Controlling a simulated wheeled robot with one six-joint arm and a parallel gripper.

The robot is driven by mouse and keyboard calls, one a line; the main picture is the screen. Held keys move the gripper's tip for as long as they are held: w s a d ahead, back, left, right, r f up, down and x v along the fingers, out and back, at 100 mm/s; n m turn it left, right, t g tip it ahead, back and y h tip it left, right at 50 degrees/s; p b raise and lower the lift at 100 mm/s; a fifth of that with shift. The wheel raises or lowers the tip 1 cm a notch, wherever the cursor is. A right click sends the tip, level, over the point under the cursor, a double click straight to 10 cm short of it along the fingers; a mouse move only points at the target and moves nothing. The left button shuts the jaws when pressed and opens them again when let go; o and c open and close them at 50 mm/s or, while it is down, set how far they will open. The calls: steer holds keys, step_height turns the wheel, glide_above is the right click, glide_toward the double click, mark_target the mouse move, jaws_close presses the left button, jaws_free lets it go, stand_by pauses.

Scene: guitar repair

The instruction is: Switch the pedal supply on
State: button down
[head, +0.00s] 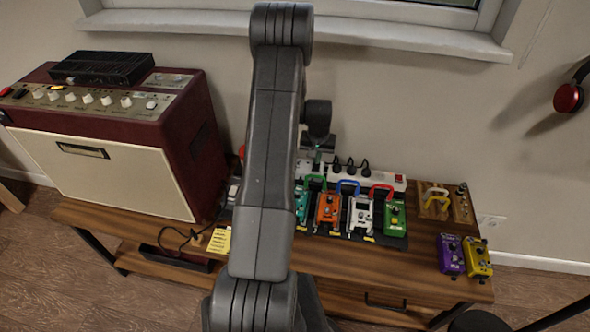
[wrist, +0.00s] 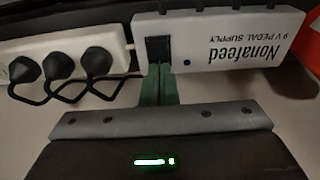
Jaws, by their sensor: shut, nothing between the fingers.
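The pedal supply (wrist: 230,42) is a white box in the wrist view, its lettering "Nonafeed 9 V PEDAL SUPPLY" upside down. A black switch (wrist: 158,48) is at its left end. My gripper (wrist: 158,70) has its green fingers shut together, empty, with the tips at the lower edge of the switch. I cannot tell whether they touch it or which way the switch is set. In the head view my arm covers most of the supply and the gripper.
A white power strip (wrist: 72,66) with several black plugs and looped cables lies left of the supply. It also shows in the head view (head: 383,179), behind a row of pedals with coloured patch cables. A red amplifier (head: 185,140) stands at the left.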

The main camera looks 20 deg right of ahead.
steer(key=shift+f+b, duration=0.35)
steer(key=shift+f, duration=0.15)
steer(key=shift+r, duration=0.15)
steer(key=shift+r+p, duration=1.65)
steer(key=shift+r, duration=1.75)
step_height(320, 180, down, 7)
steer(key=b, duration=0.3)
steer(key=shift+f, duration=0.1)
